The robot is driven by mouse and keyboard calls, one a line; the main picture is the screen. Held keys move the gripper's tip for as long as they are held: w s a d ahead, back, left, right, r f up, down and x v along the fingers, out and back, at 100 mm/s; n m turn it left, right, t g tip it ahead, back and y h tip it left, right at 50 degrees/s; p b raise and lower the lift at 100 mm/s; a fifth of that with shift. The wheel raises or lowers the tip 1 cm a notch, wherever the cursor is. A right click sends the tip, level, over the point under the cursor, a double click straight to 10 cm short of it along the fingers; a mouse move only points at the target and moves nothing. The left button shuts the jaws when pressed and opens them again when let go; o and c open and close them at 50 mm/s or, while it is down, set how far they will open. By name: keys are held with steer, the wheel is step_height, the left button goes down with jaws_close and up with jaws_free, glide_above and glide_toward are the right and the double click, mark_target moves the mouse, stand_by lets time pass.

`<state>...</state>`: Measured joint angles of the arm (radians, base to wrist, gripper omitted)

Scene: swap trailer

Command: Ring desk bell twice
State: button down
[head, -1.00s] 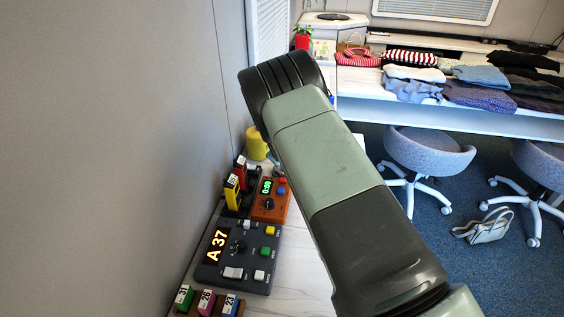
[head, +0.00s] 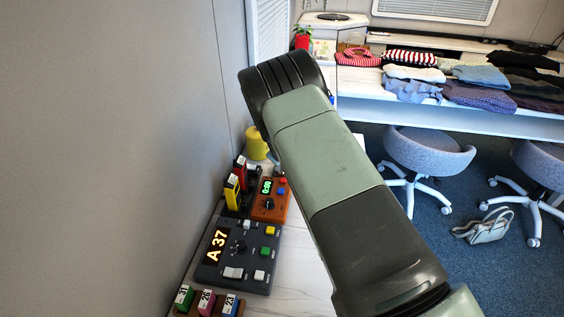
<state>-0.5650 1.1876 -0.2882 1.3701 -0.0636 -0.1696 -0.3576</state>
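No desk bell can be made out in the head view. My arm crosses the middle of the picture and hides part of the white counter (head: 309,266). My gripper is not in view, so whether it is open, shut or holding anything does not show.
On the counter at left stand a dark console (head: 252,258) reading "A 37", an orange timer box (head: 270,208), numbered blocks (head: 207,302), and a yellow watering can (head: 257,144). Folded clothes (head: 480,97) lie on the far table. Chairs (head: 428,152) and a bag (head: 484,227) are at right.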

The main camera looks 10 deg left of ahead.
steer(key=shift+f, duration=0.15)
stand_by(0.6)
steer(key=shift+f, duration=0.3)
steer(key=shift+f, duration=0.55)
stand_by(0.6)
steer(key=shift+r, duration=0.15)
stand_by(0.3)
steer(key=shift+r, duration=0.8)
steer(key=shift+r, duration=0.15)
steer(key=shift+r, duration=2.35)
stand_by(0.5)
